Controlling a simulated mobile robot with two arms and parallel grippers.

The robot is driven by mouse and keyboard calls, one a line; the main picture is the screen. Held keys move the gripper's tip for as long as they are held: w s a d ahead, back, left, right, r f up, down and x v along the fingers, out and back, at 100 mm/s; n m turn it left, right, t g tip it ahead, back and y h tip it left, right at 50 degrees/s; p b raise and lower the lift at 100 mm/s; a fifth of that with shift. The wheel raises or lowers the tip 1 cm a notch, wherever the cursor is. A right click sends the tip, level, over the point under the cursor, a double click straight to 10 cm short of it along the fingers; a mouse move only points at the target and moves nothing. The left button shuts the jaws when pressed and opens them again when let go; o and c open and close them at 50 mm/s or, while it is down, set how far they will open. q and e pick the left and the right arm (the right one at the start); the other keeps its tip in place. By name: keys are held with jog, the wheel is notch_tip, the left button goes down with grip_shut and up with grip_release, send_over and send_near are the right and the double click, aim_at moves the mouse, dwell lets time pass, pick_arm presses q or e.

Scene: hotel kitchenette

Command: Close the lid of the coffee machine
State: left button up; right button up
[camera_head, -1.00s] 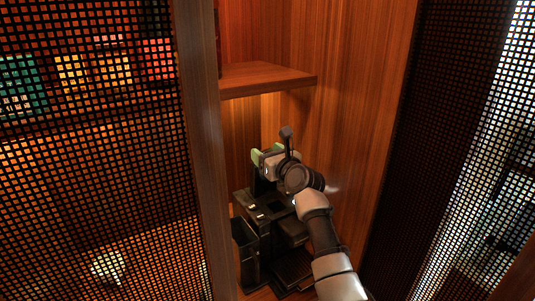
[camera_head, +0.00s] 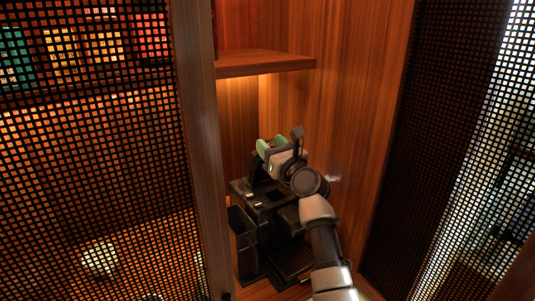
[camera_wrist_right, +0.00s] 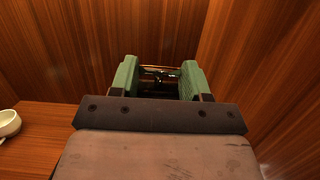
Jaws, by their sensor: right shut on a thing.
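The black coffee machine (camera_head: 247,229) stands in a wooden cabinet niche, with a flat top and an open front bay. My right gripper (camera_head: 270,147) is at the raised rear part of its top, its green-padded fingers pointing into the niche. The right wrist view shows the two green fingers (camera_wrist_right: 160,80) with a dark, glossy part between them, which I take to be the raised lid (camera_wrist_right: 160,73). The gripper is shut on it. My wrist and the gripper body hide most of the lid. My left gripper is not in view.
A wooden shelf (camera_head: 262,64) is above the machine. A wooden post (camera_head: 198,150) and mesh panel (camera_head: 90,180) stand left, a dark mesh panel (camera_head: 425,130) right. A white cup or bowl (camera_wrist_right: 9,122) sits at the left in the wrist view.

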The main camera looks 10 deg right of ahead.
jog(key=shift+s+d+f+t+y+b, duration=0.25)
jog(key=shift+s+f+t+b, duration=0.4)
jog(key=shift+b, duration=0.75)
jog(key=shift+s+d+f+t+y+b, duration=0.15)
jog(key=shift+s+d+f+t+b, duration=0.2)
jog(key=shift+s+b, duration=0.8)
jog(key=shift+s+d+f+t+y+b, duration=0.2)
jog(key=shift+s+d+f+t+b, duration=0.3)
jog(key=shift+b, duration=1.1)
jog(key=shift+a+f, duration=0.15)
jog(key=o, duration=1.3)
jog(key=shift+s, duration=0.15)
jog(key=b+v, duration=0.1)
jog(key=v, duration=0.9)
jog(key=shift+s, duration=0.2)
